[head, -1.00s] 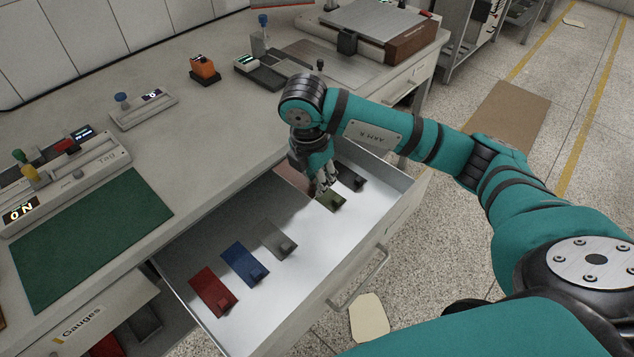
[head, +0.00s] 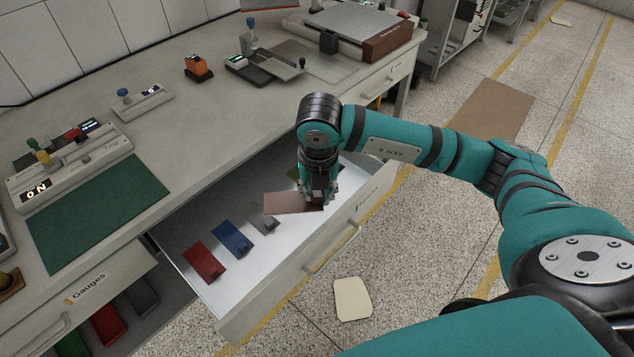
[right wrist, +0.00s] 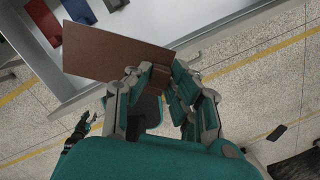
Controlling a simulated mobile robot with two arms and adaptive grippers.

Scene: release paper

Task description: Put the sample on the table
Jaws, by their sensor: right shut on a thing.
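My right gripper (head: 320,198) is shut on a brown flat sample (head: 285,203) and holds it by one end over the open drawer (head: 205,287). In the right wrist view the brown sample (right wrist: 115,52) sticks out to the left from between the fingers (right wrist: 160,82). The worktable (head: 215,115) is behind the drawer, with clear surface left of the arm.
A red sample (head: 204,261), a blue one (head: 232,238) and a grey one (head: 265,224) lie in the drawer. A green mat (head: 100,220), a tag device (head: 70,160), an orange block (head: 198,67) and a flat-topped machine (head: 350,30) stand on the table.

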